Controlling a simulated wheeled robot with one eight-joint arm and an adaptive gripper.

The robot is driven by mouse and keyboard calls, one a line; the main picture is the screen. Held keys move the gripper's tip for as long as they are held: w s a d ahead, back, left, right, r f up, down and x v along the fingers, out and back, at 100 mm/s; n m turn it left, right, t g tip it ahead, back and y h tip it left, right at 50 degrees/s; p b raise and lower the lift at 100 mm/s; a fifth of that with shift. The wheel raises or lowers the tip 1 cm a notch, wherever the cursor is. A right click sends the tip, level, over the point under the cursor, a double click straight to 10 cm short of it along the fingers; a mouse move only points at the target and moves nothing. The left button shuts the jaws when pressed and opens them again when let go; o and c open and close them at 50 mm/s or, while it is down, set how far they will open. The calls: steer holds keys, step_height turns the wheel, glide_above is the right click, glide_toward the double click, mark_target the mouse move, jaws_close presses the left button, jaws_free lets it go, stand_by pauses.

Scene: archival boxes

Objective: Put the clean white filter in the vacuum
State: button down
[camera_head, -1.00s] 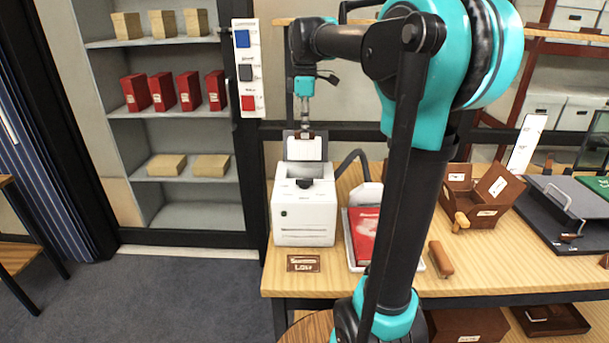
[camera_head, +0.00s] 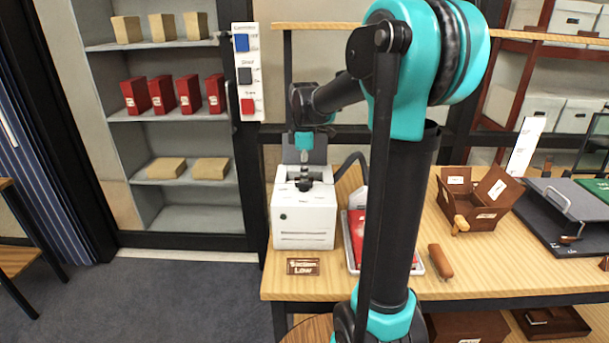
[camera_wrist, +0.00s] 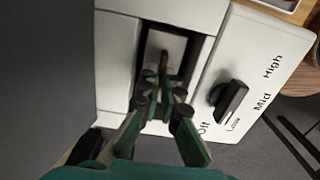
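The vacuum (camera_head: 304,222) is a white box at the left end of the table, its grey lid (camera_head: 318,150) raised at the back. In the wrist view its slot (camera_wrist: 141,62) is open, next to a black knob (camera_wrist: 229,97) marked Off, Low, Mid and High. The white filter (camera_wrist: 167,44), a pale panel with a brown tab, is in the slot; its lower part is hidden. My gripper (camera_wrist: 165,82) is over the slot, its fingers closed in around the tab.
A sign (camera_head: 303,267) reading "Suction Low" stands before the vacuum. A hose (camera_head: 352,160) curves behind it. A red item (camera_head: 357,232) in a white tray is to its right, then a brown roller (camera_head: 440,260) and a wooden box (camera_head: 485,205). Shelves (camera_head: 180,113) stand at the left.

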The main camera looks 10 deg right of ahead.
steer(key=shift+f, duration=0.1)
steer(key=c, duration=2)
jaws_free()
step_height(320, 180, up, 12)
